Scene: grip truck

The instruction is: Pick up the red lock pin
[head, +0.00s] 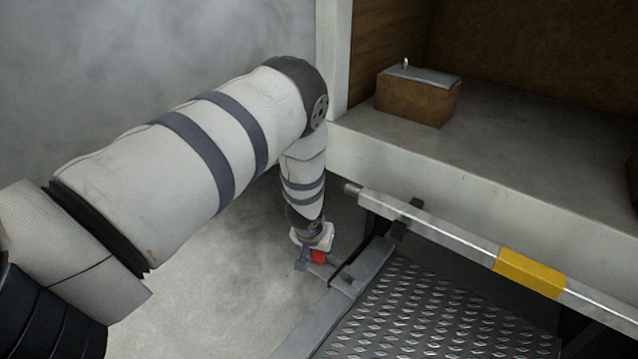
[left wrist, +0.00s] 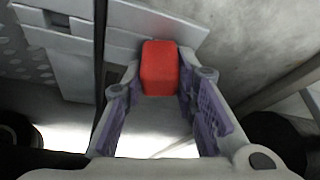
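The red lock pin (head: 318,256) shows as a small red block at the grey bracket on the left edge of the lift platform. In the left wrist view the red lock pin (left wrist: 160,68) sits between the two purple-padded fingers of my left gripper (left wrist: 155,88). The fingers are spread about as wide as the pin, one on each side. I cannot tell whether both pads press on it. In the head view my left gripper (head: 312,250) reaches down over the pin and partly hides it. My right gripper is not in view.
A silver bar with a yellow band (head: 530,270) runs along the truck bed's edge, right of my gripper. The tread-plate platform (head: 430,318) lies below it. A brown box (head: 418,98) stands on the truck bed. Bare floor (head: 220,300) is open at left.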

